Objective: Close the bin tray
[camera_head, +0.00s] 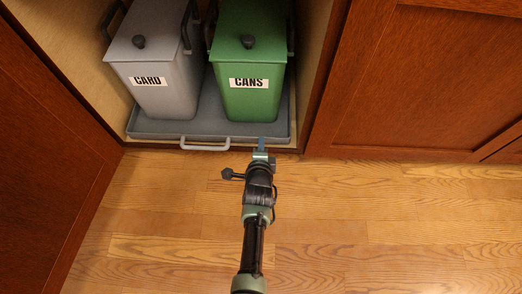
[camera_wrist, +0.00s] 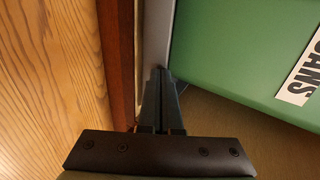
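The grey bin tray (camera_head: 165,129) lies in the open cabinet, its front edge close to the cabinet's front sill. Its light handle (camera_head: 205,147) sticks out at the front. A grey CARD bin (camera_head: 160,88) and a green CANS bin (camera_head: 247,100) stand on it. My gripper (camera_head: 261,146) is at the tray's front edge, right of the handle and before the CANS bin. In the wrist view its fingers (camera_wrist: 161,85) are together, with tips at the grey tray edge (camera_wrist: 158,35). I cannot tell whether they touch it. Nothing shows held.
An open cabinet door (camera_head: 45,170) stands at the left, and a closed wooden front (camera_head: 415,85) is at the right. The wooden floor (camera_head: 390,230) in front is clear. The cabinet sill (camera_wrist: 122,60) runs beside the fingers in the wrist view.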

